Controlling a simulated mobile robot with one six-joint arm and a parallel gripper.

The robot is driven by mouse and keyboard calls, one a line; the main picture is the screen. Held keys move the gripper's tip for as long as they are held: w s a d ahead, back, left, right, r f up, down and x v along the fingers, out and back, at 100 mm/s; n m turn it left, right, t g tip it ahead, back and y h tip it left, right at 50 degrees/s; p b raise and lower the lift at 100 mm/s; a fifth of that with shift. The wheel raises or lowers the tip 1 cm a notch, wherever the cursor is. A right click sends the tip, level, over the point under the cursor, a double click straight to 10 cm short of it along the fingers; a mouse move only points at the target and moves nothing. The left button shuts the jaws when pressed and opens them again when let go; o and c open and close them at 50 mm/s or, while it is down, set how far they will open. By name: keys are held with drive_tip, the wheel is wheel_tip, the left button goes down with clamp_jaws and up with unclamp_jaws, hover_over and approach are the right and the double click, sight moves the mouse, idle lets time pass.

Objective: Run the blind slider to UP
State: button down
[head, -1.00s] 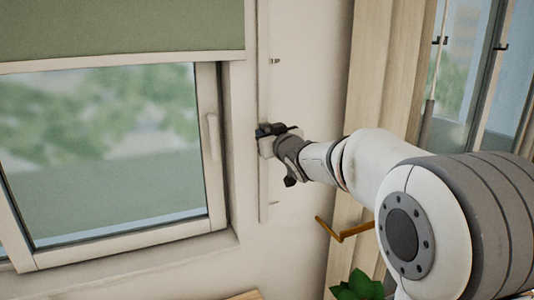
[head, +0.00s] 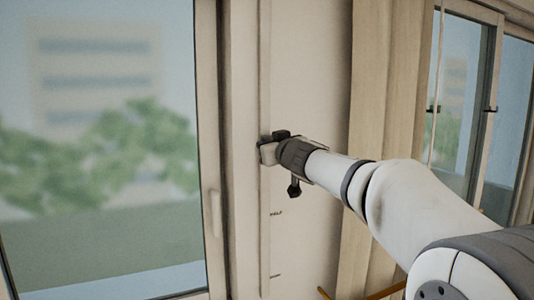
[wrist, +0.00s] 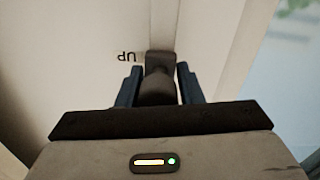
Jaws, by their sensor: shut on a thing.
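The blind slider's rail (head: 265,235) runs up the wall beside the window frame in the head view. My gripper (head: 268,148) is at the rail, high above the HALF mark (head: 276,213). In the wrist view my gripper (wrist: 160,69) is shut on the dark slider knob (wrist: 160,60), with one blue finger on each side. The UP mark (wrist: 127,57) is upside down there, just left of the knob and about level with it. The lower part of the knob merges with dark shapes between the fingers.
A large window (head: 110,150) is left of the rail, with no blind showing in its visible part. A beige curtain (head: 375,120) hangs to the right, close to my arm. Another window (head: 465,110) is beyond it. An orange-brown bar (head: 385,291) shows low down.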

drive_tip(key=shift+r, duration=0.35)
drive_tip(key=c, duration=1.1)
unclamp_jaws()
drive_tip(key=shift+d, duration=0.1)
drive_tip(key=shift+c, duration=0.2)
drive_tip(key=shift+o, duration=0.4)
drive_tip(key=shift+f, duration=0.1)
drive_tip(key=v, duration=0.8)
drive_tip(key=shift+w, duration=0.1)
